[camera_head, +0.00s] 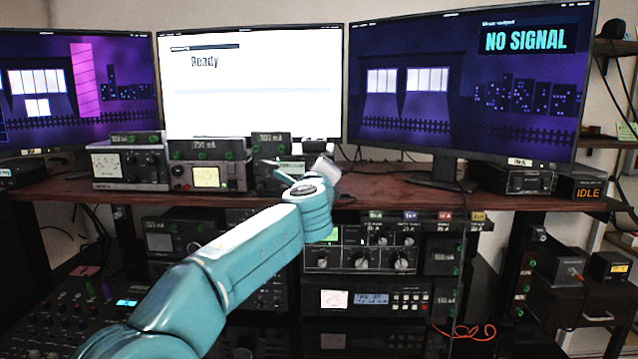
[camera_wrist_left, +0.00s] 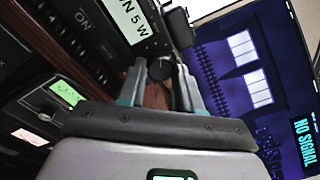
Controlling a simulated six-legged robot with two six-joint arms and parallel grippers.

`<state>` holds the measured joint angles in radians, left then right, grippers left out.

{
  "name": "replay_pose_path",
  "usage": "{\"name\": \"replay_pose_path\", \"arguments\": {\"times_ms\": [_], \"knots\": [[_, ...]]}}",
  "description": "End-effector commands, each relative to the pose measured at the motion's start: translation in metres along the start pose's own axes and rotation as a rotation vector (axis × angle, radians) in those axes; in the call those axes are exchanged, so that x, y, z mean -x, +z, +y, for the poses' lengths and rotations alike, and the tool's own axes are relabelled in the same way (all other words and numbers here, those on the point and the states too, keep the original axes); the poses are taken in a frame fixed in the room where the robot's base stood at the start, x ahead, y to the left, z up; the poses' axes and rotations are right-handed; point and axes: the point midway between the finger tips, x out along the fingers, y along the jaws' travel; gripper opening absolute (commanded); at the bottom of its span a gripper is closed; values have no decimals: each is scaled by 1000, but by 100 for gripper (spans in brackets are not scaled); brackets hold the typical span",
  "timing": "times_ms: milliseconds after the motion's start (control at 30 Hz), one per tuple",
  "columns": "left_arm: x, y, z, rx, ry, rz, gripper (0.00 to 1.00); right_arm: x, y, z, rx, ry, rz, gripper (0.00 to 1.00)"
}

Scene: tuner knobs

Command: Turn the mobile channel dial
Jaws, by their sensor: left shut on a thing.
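My left gripper (camera_wrist_left: 162,76) is at the front of a dark radio with a lit "ON 5 W" display (camera_wrist_left: 130,18). Its two teal-based fingers stand on either side of a small dark round dial (camera_wrist_left: 161,68) and are shut on it. In the camera_head view, my left arm comes in from the lower left, and the left gripper (camera_head: 322,163) is at the desk below the middle monitor. There the arm and wrist hide the dial and part of the radio (camera_head: 268,178). My right gripper is in neither view.
Other radios stand to the left on the wooden desk (camera_head: 400,188), including one with a yellow screen (camera_head: 206,177). Three monitors stand behind. A rack with knobs (camera_head: 362,260) is below the desk. The desk right of the gripper is mostly clear.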

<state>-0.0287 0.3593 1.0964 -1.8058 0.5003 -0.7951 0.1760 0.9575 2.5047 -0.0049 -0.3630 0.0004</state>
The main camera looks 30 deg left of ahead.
Motion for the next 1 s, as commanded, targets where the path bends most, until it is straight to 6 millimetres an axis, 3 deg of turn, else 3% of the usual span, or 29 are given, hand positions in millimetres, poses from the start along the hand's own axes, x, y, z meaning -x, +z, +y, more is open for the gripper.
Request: {"name": "replay_pose_path", "arguments": {"times_ms": [333, 900, 933, 1000], "knots": [[0, -2, 0, 148, -2, -8, 4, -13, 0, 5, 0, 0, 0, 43], [0, 0, -2, 177, -3, -10, 4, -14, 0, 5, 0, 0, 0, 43], [0, 0, -2, 177, -3, -10, 37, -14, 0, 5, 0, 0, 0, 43], [0, 0, -2, 177, -3, -10, 60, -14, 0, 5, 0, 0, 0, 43]]}}
